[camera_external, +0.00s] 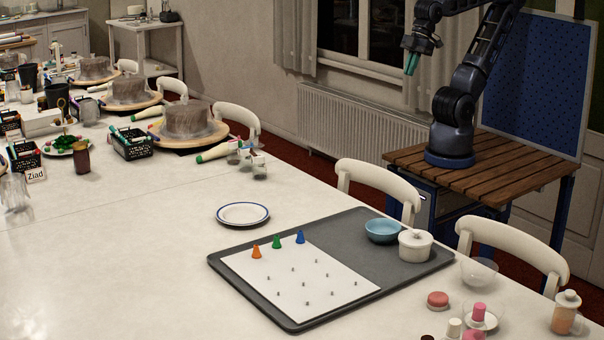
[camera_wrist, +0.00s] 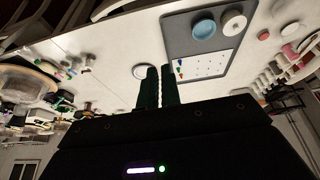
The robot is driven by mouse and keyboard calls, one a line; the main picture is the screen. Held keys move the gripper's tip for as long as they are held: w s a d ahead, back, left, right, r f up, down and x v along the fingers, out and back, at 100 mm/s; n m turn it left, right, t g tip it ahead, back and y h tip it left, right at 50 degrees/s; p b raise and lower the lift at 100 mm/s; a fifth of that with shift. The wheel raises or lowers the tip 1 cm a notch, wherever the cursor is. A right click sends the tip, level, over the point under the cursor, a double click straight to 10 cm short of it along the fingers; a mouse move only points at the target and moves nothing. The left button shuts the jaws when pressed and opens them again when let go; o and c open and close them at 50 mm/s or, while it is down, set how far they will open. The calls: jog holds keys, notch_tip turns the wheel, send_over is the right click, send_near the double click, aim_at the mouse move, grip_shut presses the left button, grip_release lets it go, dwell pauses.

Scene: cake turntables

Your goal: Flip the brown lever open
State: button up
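No brown lever can be made out in either view. My gripper (camera_external: 411,62) hangs in the air at the upper right of the external view, in front of the window and far from the table things. In the wrist view its two dark green fingers (camera_wrist: 160,88) lie close together, with nothing seen between them. They look shut and empty. The wrist view looks across the white table (camera_wrist: 105,60), tilted, from a distance.
A grey tray (camera_external: 400,276) holds a white sheet with coloured cones, a blue bowl (camera_external: 382,231) and a lidded white pot (camera_external: 415,245). A plate (camera_external: 242,214) lies nearby. Covered cakes on turntables (camera_external: 188,122) stand at the left. Chairs (camera_external: 378,177) line the table's far side.

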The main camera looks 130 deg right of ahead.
jog(key=o, duration=0.5)
jog(key=shift+s+a, duration=0.1)
jog(key=shift+s, duration=0.05)
jog(key=w+d+r+m+g, duration=0.1)
jog(key=w+d+m, duration=0.1)
jog(key=w+d, duration=0.3)
jog(key=w+d+r+m, duration=0.1)
jog(key=w+d, duration=0.1)
jog(key=w, duration=0.6)
jog(key=m+g, duration=0.4)
jog(key=m, duration=0.5)
send_over(253, 152)
jog(key=d, duration=0.1)
notch_tip(253, 152, down, 26)
jog(key=shift+n, duration=0.3)
notch_tip(253, 152, down, 10)
jog(key=shift+d+f, duration=0.1)
jog(key=shift+f, duration=0.1)
jog(key=shift+c, duration=0.5)
grip_shut()
